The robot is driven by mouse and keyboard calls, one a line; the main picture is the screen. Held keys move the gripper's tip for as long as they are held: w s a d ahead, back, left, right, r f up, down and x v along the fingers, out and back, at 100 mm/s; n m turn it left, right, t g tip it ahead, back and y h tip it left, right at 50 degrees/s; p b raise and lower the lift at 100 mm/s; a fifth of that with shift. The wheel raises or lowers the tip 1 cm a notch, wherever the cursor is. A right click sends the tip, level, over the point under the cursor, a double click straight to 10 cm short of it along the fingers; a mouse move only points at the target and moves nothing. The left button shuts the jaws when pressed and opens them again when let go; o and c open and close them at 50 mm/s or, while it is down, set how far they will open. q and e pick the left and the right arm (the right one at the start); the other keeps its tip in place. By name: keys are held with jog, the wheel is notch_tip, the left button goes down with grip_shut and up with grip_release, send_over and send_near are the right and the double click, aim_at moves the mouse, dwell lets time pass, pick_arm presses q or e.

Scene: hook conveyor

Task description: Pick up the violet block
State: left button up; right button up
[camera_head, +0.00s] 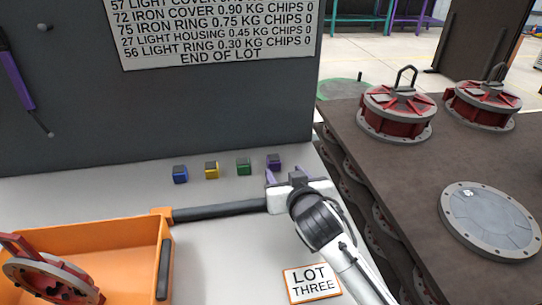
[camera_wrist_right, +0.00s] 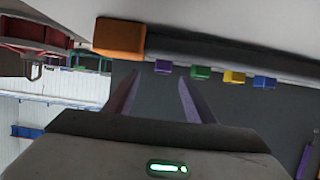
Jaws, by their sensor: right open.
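The violet block (camera_head: 273,161) stands on the light table at the right end of a row of small blocks. It also shows in the wrist view (camera_wrist_right: 163,67), framed between the fingertips and beyond them. My right gripper (camera_head: 284,178) is open with nothing between its violet fingers. It is on the near side of the violet block, pointing toward it; whether the tips touch it cannot be told. In the wrist view the right gripper (camera_wrist_right: 161,79) shows both fingers spread apart. My left gripper is not in view.
Green (camera_head: 243,166), yellow (camera_head: 211,170) and blue (camera_head: 180,174) blocks stand left of the violet one.

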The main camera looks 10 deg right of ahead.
aim_at(275, 164)
jog(key=x, duration=0.3)
jog(key=shift+w+f, duration=0.1)
jog(key=shift+w, duration=0.2)
jog(key=shift+a+b+x, duration=0.2)
jog(key=shift+b+x, duration=0.05)
jog(key=shift+x, duration=1.1)
jog(key=shift+a+b+x, duration=0.15)
jog(key=shift+b+x, duration=0.05)
jog(key=shift+x, duration=1.15)
jog(key=c, duration=1.2)
